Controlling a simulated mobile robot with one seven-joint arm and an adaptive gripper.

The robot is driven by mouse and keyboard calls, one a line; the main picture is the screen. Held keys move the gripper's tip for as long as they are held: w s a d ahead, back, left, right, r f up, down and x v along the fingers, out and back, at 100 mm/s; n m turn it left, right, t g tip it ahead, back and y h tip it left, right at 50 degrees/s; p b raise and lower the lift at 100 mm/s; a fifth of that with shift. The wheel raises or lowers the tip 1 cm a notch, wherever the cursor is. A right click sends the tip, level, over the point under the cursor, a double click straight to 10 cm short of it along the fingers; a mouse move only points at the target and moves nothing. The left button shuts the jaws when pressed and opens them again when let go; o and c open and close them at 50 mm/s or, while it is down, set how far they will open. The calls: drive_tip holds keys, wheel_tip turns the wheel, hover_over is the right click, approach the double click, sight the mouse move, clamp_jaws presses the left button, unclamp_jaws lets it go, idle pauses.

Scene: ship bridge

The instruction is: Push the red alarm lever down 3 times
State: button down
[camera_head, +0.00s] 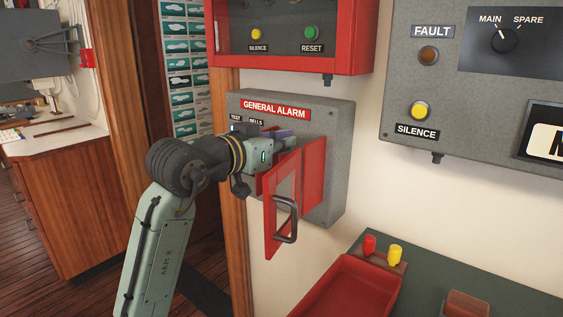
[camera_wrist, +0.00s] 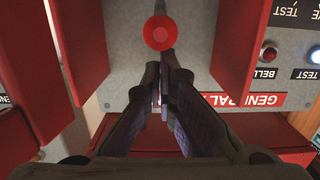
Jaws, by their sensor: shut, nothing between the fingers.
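The red alarm lever, with a round red knob (camera_wrist: 159,34), shows in the wrist view in front of the grey General Alarm box (camera_head: 335,125). My gripper (camera_wrist: 164,68) is shut and empty, its fingertips close by the knob. The wrist view is upside down, so the fingertips lie on the upper side of the knob; I cannot tell whether they touch. In the head view my gripper (camera_head: 284,137) reaches in at the box's front, and the lever is hidden there. The red-framed cover (camera_head: 269,228) with its dark handle stands swung open.
Red cover walls stand on both sides of my fingers in the wrist view. A red cabinet (camera_head: 365,60) hangs above the box, and a grey fault panel (camera_head: 400,95) is at right. A red tray (camera_head: 345,290) and a console with red and yellow knobs lie below.

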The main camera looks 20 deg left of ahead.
sight(282, 158)
drive_tip(key=shift+f, duration=0.2)
drive_tip(key=shift+f+b, duration=1.15)
drive_tip(key=shift+f, duration=0.5)
drive_tip(key=shift+r, duration=0.15)
drive_tip(key=shift+r+p, duration=1.35)
drive_tip(key=shift+r, duration=0.4)
drive_tip(key=shift+s, duration=0.1)
drive_tip(key=f+v, duration=0.1)
drive_tip(key=v, duration=0.7)
drive_tip(key=shift+s+a+r, duration=0.2)
drive_tip(key=shift+s+r, duration=0.2)
drive_tip(key=shift+r, duration=0.05)
